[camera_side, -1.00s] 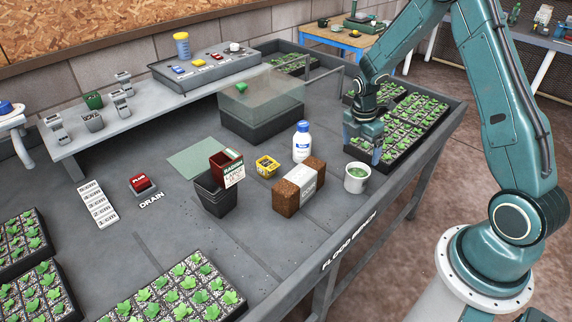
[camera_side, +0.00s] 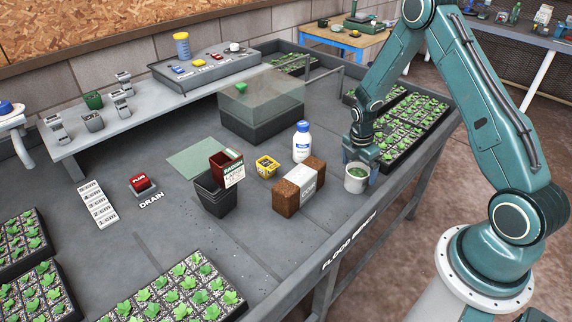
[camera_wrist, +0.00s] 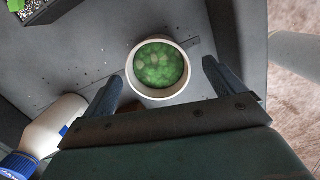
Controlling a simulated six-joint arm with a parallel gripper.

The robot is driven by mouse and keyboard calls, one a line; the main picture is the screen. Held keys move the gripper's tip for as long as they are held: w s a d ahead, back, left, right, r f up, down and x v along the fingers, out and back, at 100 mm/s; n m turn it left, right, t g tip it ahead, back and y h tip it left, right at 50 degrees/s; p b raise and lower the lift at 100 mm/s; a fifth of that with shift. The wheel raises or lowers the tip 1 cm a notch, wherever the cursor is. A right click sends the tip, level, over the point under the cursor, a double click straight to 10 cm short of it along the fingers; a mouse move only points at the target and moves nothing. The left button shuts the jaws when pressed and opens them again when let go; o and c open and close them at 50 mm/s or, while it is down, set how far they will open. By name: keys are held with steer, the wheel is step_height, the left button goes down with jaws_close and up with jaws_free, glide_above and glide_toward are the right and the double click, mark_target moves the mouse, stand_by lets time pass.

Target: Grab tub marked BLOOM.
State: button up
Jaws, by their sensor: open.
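I cannot read the word BLOOM on anything in these frames. A white tub (camera_side: 355,183) with green contents stands upright on the bench near its right edge. In the wrist view the same tub (camera_wrist: 133,80) sits between my open fingers, with gaps on both sides. My gripper (camera_side: 360,160) is low, pointing down, right at the tub in the side view; it is empty, and in the wrist view its fingertips (camera_wrist: 161,72) flank the tub. A small yellow tub (camera_side: 267,166) stands farther left, its marking too small to read.
A white bottle with a blue cap (camera_side: 302,146) and a brown block with a pale band (camera_side: 290,198) stand left of the white tub. Seedling trays (camera_side: 412,128) lie behind it. Dark pots (camera_side: 213,200) stand left. The bench's front-middle is clear.

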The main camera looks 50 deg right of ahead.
steer(key=shift+f, duration=0.3)
steer(key=shift+d+f, duration=0.2)
steer(key=shift+f, duration=1)
steer(key=shift+d+f, duration=0.15)
steer(key=shift+f, duration=1.05)
steer(key=c, duration=1.1)
steer(key=shift+c, duration=0.2)
steer(key=shift+r, duration=0.15)
step_height(320, 180, up, 20)
steer(key=shift+f, duration=0.1)
